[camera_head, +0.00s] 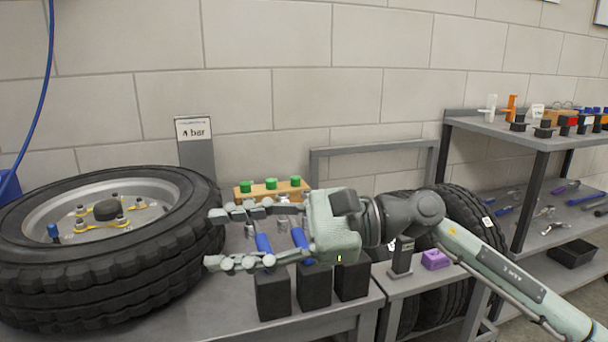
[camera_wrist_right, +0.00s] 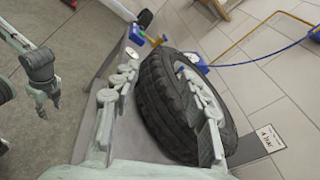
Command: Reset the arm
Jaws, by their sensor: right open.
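My right arm reaches in from the lower right in the head view. Its gripper (camera_head: 212,239) is open and empty, with fingers spread and pointing left, in front of the tyre's right side. In the right wrist view my open right gripper (camera_wrist_right: 158,62) has its two fingers apart, with the tyre (camera_wrist_right: 160,100) showing between and behind them. My left gripper (camera_wrist_right: 45,95) hangs at the left edge of the wrist view, pointing down; its opening is too small to judge. It does not show in the head view.
The big tyre (camera_head: 110,275) lies on the grey bench (camera_head: 220,315). Black blocks (camera_head: 314,287) with blue-handled tools stand below the right gripper. A wooden rack (camera_head: 243,198) with green caps is behind it. Shelves (camera_head: 520,136) with small parts and a purple block (camera_head: 436,259) are to the right.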

